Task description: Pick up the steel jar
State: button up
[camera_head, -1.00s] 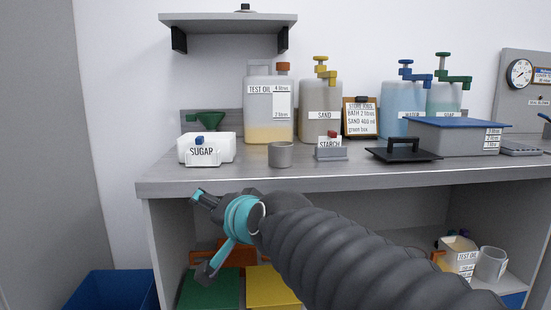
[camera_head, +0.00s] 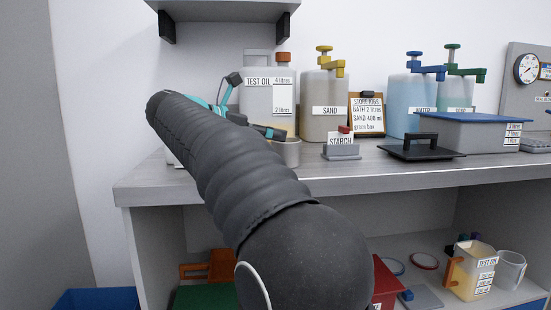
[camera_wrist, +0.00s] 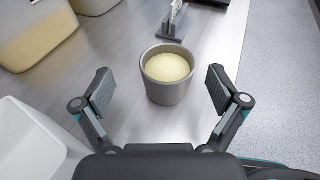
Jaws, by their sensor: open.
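The steel jar (camera_wrist: 168,93) is a small grey open-topped cup standing upright on the bench. A pale yellow rounded surface shows inside its mouth in the wrist view. In the head view the jar (camera_head: 291,152) is partly hidden behind my gripper. My gripper (camera_wrist: 160,82) is open, with one finger to the left of the jar and one to the right in the wrist view. The jar appears centred ahead, between the finger directions, and neither finger visibly touches it. In the head view my gripper (camera_head: 255,106) is over the bench's front left part.
Behind stand the test oil jug (camera_head: 257,99) and sand dispenser (camera_head: 323,99). The starch holder (camera_head: 341,150) is right of the jar. A white tub (camera_wrist: 30,145) lies close to the left finger. The bench's front edge (camera_head: 330,188) is close by.

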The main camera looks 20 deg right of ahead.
aim_at(288, 156)
jog(key=f, duration=0.1)
jog(key=a+f+m+g+y, duration=0.1)
jog(key=shift+a+f+m+g, duration=0.15)
jog(key=shift+f+m+g, duration=0.15)
jog(key=shift+f, duration=0.25)
jog(key=shift+s+b+x, duration=0.1)
jog(key=shift+b+x, duration=0.1)
jog(key=shift+x, duration=1.6)
jog(key=shift+s+b+x, duration=0.15)
jog(key=shift+b+x, duration=0.05)
jog(key=shift+x, duration=1.6)
jog(key=shift+f, duration=0.15)
jog(key=c, duration=1.5)
